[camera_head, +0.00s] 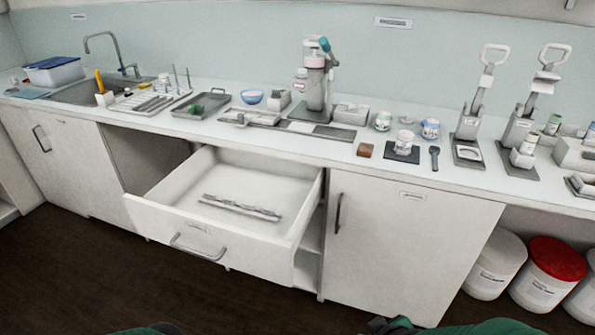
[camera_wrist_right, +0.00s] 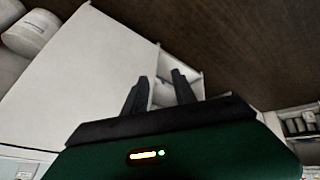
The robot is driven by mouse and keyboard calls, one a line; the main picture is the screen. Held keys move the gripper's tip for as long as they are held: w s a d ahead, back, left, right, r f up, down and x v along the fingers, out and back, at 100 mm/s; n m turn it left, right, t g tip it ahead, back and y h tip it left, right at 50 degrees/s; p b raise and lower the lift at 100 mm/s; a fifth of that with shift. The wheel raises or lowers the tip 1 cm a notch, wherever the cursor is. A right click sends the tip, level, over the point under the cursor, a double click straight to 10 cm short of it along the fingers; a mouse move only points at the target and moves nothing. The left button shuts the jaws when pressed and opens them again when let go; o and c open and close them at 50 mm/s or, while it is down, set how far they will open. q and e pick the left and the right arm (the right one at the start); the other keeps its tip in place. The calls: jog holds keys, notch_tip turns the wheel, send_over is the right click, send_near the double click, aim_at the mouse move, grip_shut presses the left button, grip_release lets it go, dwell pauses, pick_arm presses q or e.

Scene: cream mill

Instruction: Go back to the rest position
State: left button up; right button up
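My right gripper (camera_wrist_right: 161,78) shows in the right wrist view, with its two dark fingers apart and nothing between them. In the head view only green parts of my own arms show at the bottom edge. My left gripper is out of view. An open white drawer (camera_head: 225,258) sticks out from under the counter, with a grey metal item (camera_head: 240,207) lying inside it. My right gripper is apart from the cabinet and drawer, which show beyond its fingers.
The white counter (camera_head: 330,139) carries a sink (camera_head: 85,92), a tray (camera_head: 202,106), a mill-like machine (camera_head: 317,85) and two lever presses (camera_head: 470,125). A closed cabinet (camera_head: 395,245) stands right of the drawer. Tubs (camera_head: 495,264), one red-lidded (camera_head: 556,262), stand at the right. The dark floor (camera_head: 80,280) is clear.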

jog(key=s+d+r+m+g+p, duration=0.2)
jog(key=s+d+m+g, duration=0.15)
jog(key=s+m, duration=0.35)
notch_tip(320, 180, up, 16)
jog(key=s+n+p, duration=0.1)
jog(key=p, duration=1.5)
jog(key=shift+a+r+h, duration=0.15)
jog(key=shift+a+h, duration=0.15)
jog(key=shift+a, duration=0.15)
